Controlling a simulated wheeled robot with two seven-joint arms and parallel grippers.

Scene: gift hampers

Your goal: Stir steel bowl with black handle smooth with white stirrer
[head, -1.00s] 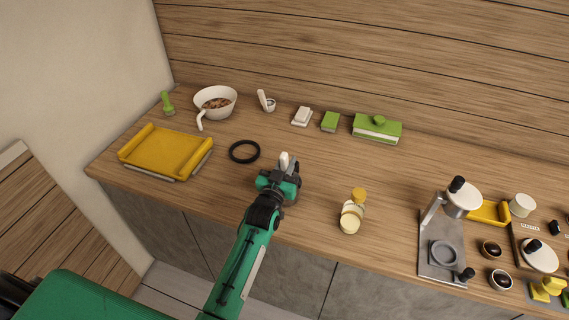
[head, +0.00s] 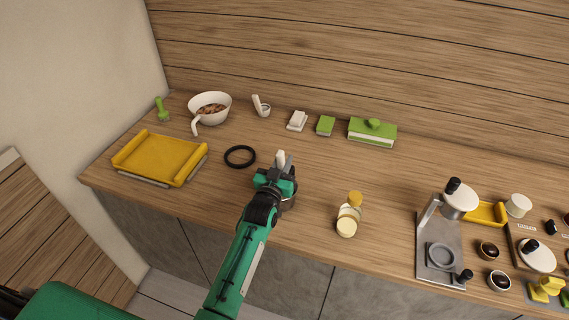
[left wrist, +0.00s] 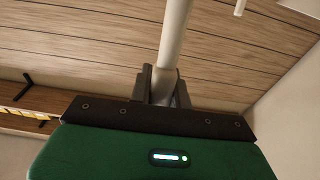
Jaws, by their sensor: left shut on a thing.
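My left gripper (head: 276,178) is over the counter's front middle, shut on the white stirrer (head: 281,158). The stirrer's pale rod stands up from the fingers in the left wrist view (left wrist: 174,35); its lower end is hidden. A small grey curved edge (head: 289,203) shows just beside and under the gripper. It looks like part of the steel bowl, but the gripper and arm hide most of it. I cannot see its black handle or its contents, nor tell whether the stirrer touches it. My right gripper is not in view.

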